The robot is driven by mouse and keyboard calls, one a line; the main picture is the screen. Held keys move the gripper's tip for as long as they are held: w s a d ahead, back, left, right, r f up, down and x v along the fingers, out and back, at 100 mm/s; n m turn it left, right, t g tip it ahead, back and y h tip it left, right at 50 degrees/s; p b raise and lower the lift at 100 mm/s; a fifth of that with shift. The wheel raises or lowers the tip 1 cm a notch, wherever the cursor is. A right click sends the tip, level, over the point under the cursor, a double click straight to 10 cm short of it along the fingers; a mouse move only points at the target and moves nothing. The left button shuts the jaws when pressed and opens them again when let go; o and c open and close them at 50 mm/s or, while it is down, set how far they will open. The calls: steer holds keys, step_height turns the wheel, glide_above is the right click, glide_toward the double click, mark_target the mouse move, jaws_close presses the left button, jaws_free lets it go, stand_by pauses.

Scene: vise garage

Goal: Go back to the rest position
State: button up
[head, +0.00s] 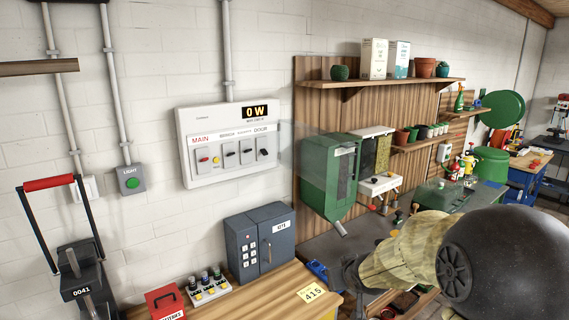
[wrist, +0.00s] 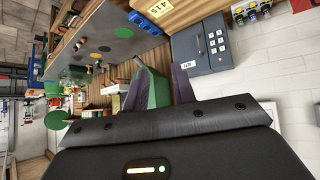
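In the wrist view, the two dark purplish fingers of my gripper (wrist: 159,78) stand apart with a gap between them. Nothing is held between them; a green machine (wrist: 150,88) shows in the background through the gap. In the head view, my arm comes in from the lower right, a dark rounded link and a pale yellow section, reaching over the workbench area. The fingertips are small and hard to make out there. The wrist picture is turned over, with the bench at its top.
A grey keypad safe (head: 261,243) stands on a wooden bench (head: 245,303) left of my arm. A power panel (head: 232,143) reads 0 W. A shelf (head: 380,84) holds pots and boxes. A red-handled lever (head: 48,183) stands at left.

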steer(key=s+f+m+g+b, duration=0.1)
steer(key=s+f+g, duration=0.2)
steer(key=s, duration=0.7)
steer(key=s+f+m+g+b, duration=0.1)
steer(key=s+f+g, duration=0.2)
steer(key=s+f, duration=0.3)
steer(key=s, duration=0.5)
steer(key=shift+s+d+h, duration=0.2)
steer(key=shift+d+h, duration=0.2)
steer(key=shift+w, duration=0.1)
